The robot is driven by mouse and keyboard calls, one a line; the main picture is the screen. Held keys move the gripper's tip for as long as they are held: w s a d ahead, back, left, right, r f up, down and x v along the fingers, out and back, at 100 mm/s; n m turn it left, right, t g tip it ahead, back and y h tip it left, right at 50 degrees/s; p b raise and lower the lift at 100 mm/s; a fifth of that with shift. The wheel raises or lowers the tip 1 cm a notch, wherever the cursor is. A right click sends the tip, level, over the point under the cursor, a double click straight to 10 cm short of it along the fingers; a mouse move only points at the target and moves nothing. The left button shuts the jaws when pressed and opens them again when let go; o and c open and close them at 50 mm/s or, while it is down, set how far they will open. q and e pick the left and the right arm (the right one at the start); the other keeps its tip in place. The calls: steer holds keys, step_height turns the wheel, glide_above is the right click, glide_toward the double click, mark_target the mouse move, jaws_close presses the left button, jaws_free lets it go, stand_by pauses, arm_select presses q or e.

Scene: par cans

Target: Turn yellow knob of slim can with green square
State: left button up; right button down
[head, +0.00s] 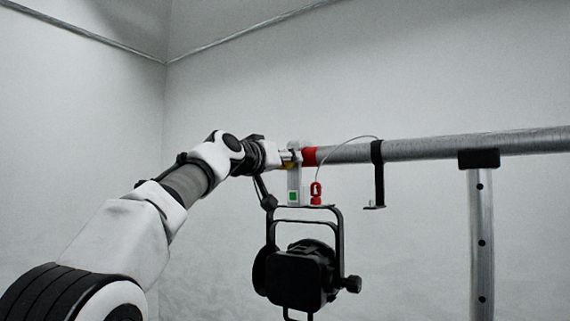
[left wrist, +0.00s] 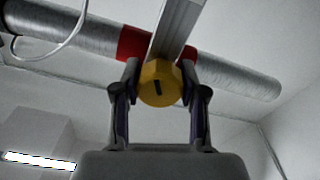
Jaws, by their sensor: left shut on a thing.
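A slim can (head: 293,181) with a green square (head: 293,197) hangs below the pipe. Its yellow knob (left wrist: 158,83) is round with a dark mark on its face, and shows large in the left wrist view. In the head view only a bit of yellow shows beside my left gripper (head: 285,157). In the left wrist view my left gripper (left wrist: 158,92) has a finger on each side of the knob and is shut on it. My right gripper is not in view.
A grey pipe (head: 440,146) with a red band (head: 309,156) runs across, on a post (head: 481,240) at right. A black lamp (head: 300,275) hangs below. A red tag (head: 315,193), a thin cable (head: 335,146) and a black hook (head: 377,175) are near the can.

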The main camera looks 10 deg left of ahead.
arm_select(q)
steer(key=m, duration=0.4)
steer(key=shift+m, duration=0.3)
steer(key=m, duration=0.3)
steer(key=shift+r+m, duration=0.1)
steer(key=shift+m, duration=0.3)
steer(key=m, duration=0.4)
steer(key=shift+m, duration=0.3)
steer(key=m, duration=0.4)
steer(key=shift+m, duration=0.3)
steer(key=m, duration=0.3)
steer(key=shift+m+g+h, duration=0.3)
steer(key=m, duration=0.3)
steer(key=shift+m+p, duration=0.3)
steer(key=shift+m, duration=0.1)
steer(key=m, duration=0.3)
steer(key=shift+m, duration=2.1)
